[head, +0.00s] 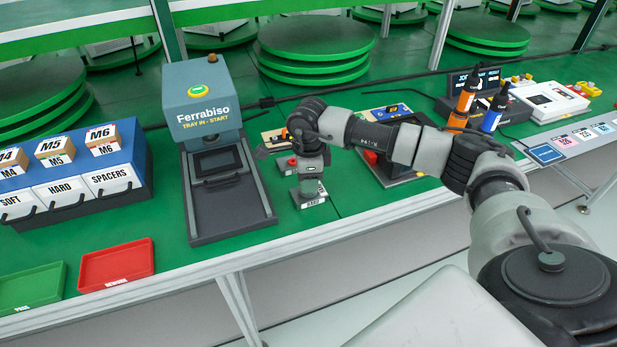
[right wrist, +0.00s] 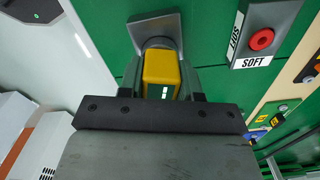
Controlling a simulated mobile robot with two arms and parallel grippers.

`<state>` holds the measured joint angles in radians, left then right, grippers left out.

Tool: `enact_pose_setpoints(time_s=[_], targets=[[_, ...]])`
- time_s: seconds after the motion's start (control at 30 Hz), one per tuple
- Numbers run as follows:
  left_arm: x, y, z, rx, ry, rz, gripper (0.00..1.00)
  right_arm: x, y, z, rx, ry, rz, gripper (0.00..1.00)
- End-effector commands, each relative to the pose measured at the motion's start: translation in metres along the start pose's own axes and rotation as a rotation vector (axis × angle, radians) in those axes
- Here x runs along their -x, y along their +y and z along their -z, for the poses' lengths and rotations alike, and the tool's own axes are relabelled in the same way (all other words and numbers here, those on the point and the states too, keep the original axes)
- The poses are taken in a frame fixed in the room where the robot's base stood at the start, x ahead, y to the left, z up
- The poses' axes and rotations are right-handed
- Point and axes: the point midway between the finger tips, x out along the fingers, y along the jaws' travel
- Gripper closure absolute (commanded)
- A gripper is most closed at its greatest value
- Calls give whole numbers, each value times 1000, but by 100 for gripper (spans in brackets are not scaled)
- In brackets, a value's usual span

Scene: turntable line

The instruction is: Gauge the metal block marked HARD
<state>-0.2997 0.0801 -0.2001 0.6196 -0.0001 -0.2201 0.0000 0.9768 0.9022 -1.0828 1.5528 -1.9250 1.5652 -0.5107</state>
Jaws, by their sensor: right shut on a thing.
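The metal block marked HARD (head: 313,204) lies on the green bench, with its label facing the front edge. It also shows as a grey plate (right wrist: 174,22) in the right wrist view, its label out of sight there. My right gripper (head: 312,188) points down right over this block. It is shut on a yellow gauge with a small lit display (right wrist: 160,78). The gauge's lower end is at the block; I cannot tell whether it presses on it. A second metal block, marked SOFT (right wrist: 262,40), with a red round top, sits beside it. My left gripper is not in view.
A Ferrabiso machine (head: 205,100) stands just left of the blocks. A red tray (head: 116,265), a green tray (head: 30,288) and a labelled blue bin unit (head: 135,150) are further left. Orange and blue bottles (head: 490,121) stand at the right, behind my arm.

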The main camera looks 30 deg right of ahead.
Motion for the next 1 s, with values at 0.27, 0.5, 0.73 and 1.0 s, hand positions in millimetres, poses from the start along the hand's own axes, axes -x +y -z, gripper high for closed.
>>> enact_pose_setpoints(time_s=[0.27, 0.5, 0.73, 1.0], targets=[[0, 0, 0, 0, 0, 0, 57, 1, 0, 0, 0, -1, 1, 63], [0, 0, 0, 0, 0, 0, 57, 1, 0, 0, 0, 0, 1, 36], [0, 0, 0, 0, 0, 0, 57, 2, 0, 0, 0, 0, 0, 36], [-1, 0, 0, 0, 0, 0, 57, 41, -1, 0, 0, -2, 4, 36]])
